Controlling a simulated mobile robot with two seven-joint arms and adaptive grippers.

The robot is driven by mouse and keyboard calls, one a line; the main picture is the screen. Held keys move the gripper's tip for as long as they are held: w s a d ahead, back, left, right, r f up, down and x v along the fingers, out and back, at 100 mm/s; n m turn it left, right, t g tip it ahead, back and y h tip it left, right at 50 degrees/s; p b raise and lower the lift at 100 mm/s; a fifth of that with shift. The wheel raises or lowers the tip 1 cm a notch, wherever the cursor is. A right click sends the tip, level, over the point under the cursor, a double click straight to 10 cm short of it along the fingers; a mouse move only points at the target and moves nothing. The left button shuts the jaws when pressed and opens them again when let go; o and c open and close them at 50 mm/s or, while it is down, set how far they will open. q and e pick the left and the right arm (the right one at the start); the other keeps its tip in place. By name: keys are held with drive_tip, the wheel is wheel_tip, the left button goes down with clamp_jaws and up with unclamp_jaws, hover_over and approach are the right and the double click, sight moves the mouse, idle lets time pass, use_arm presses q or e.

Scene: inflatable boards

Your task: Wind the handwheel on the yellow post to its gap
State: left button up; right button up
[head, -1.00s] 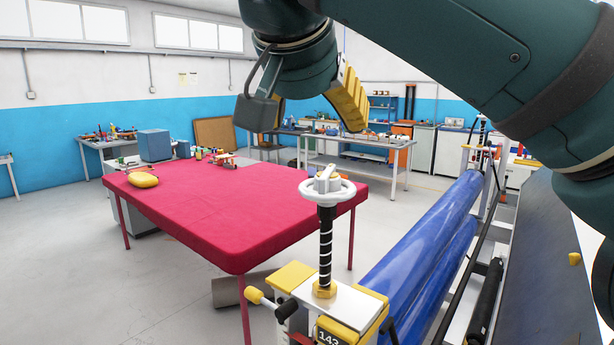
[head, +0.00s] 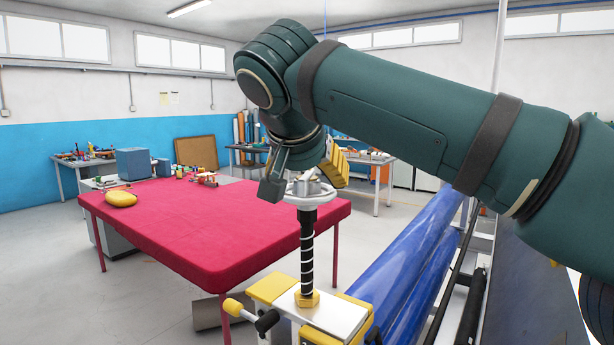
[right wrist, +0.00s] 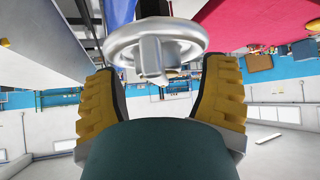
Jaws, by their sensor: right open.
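The white handwheel (head: 309,190) sits on top of a black threaded spindle (head: 308,250) on the yellow post (head: 270,290) in the head view. A grey hub piece stands up from its middle. My right gripper (head: 305,180) is right above the wheel, pointing down, its fingers on either side of the hub. In the right wrist view the handwheel (right wrist: 156,42) lies beyond the two yellow-padded fingertips (right wrist: 160,80), which are wide apart with nothing between them. I cannot tell whether a finger touches the rim. My left gripper is not in view.
A red-topped table (head: 200,220) with a yellow pouch (head: 121,198) stands behind and left of the post. Blue rolls (head: 410,260) lie to the right. Open floor lies at the lower left.

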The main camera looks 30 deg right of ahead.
drive_tip(key=shift+c, duration=0.2)
drive_tip(key=c, duration=1.2)
drive_tip(key=shift+o, duration=0.2)
drive_tip(key=shift+m+g+h+p, duration=0.3)
drive_tip(key=shift+m+g+p, duration=0.15)
drive_tip(key=shift+m, duration=0.25)
drive_tip(key=o, duration=1.2)
drive_tip(key=v, duration=1.2)
